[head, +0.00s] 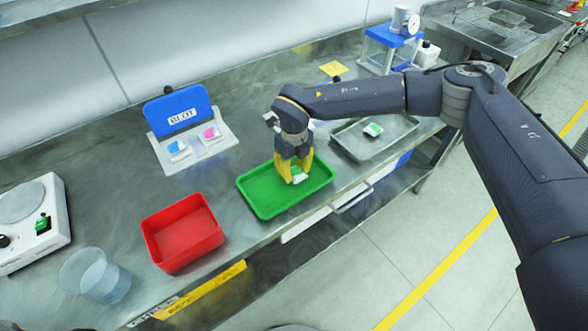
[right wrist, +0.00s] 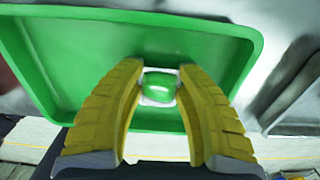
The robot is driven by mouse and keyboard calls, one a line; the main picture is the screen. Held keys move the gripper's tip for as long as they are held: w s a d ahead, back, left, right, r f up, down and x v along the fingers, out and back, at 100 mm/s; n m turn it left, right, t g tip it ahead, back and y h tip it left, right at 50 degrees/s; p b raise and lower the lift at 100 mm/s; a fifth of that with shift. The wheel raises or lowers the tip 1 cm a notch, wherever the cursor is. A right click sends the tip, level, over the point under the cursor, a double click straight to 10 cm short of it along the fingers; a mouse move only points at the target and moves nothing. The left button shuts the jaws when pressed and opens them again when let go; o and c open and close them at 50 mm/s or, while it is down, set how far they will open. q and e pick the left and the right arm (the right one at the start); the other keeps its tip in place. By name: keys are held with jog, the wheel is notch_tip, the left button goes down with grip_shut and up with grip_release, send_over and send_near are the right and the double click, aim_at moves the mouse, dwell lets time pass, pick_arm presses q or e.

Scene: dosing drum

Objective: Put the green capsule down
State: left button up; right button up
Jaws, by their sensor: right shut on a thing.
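My right gripper (head: 294,180) points down over the green tray (head: 257,203), its yellow fingers closed on a small item. In the right wrist view the fingertips (right wrist: 160,92) stand on either side of the green capsule (right wrist: 160,82), which has a white part around it. In the head view only a white bit (head: 299,178) of that item shows by the fingertips; the fingers hide the rest. The green tray fills the background behind it in the wrist view (right wrist: 60,75). I cannot tell whether the capsule touches the tray floor. My left gripper is not in view.
A red bin (head: 182,233) stands left of the green tray. A grey tray (head: 345,144) on the right holds another green-and-white item (head: 373,129). The blue BLOT stand (head: 183,115) holds blue and pink items. A beaker (head: 97,277) stands near the front left edge.

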aim_at(294, 169)
jog(key=shift+f, duration=0.15)
jog(key=o, duration=0.9)
notch_tip(294, 169, up, 12)
jog(key=shift+r, duration=0.2)
dwell(0.3)
